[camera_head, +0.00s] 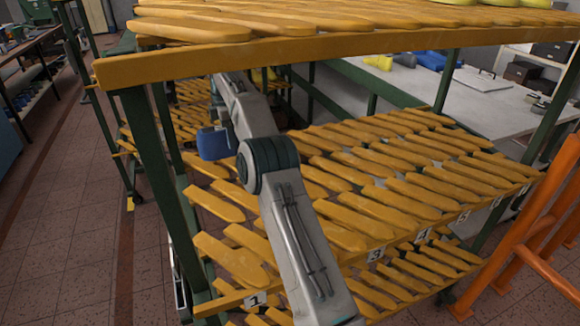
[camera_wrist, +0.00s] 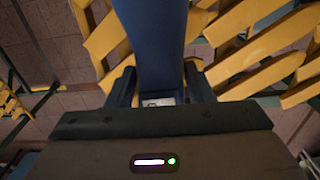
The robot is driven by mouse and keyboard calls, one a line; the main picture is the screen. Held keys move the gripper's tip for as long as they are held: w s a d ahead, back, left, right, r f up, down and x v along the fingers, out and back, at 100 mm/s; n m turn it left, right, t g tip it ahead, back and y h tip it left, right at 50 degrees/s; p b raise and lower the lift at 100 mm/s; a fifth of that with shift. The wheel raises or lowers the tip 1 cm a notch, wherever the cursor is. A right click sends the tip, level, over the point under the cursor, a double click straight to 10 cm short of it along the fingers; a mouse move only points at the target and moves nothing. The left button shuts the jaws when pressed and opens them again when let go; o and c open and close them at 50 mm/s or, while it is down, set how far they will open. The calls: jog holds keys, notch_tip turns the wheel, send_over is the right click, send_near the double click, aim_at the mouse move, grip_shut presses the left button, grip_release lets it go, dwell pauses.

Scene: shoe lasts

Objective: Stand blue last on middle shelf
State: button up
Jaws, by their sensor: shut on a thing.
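The blue last (camera_head: 215,143) shows in the head view above the left part of the middle shelf (camera_head: 257,297), partly hidden by my arm. In the wrist view the blue last (camera_wrist: 152,40) stands out between the two fingers of my gripper (camera_wrist: 160,88), which is shut on it. The fingers themselves are hidden behind my arm in the head view. The middle shelf is made of yellow slats with gaps between them, and number tags run along its front edge. I cannot tell whether the last touches the slats.
A top shelf (camera_head: 330,42) of yellow slats is above, with yellow lasts (camera_head: 455,2) at its far edge. A green post (camera_head: 155,170) stands at the left. An orange frame (camera_head: 530,230) is at the right. A table (camera_head: 480,105) with blue and yellow lasts is behind. The middle shelf's right part is clear.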

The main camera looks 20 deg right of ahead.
jog(key=shift+s+a+b, duration=0.1)
jog(key=shift+s+b, duration=0.45)
jog(key=s+b, duration=0.5)
jog(key=s, duration=1.1)
jog(key=shift+s+r, duration=0.1)
jog(key=shift+s, duration=0.25)
notch_tip(320, 180, down, 4)
jog(key=shift+s+r+b, duration=0.1)
jog(key=shift+r+b, duration=0.1)
jog(key=shift+b, duration=0.1)
jog(key=shift+s, duration=0.1)
jog(key=o, duration=1.4)
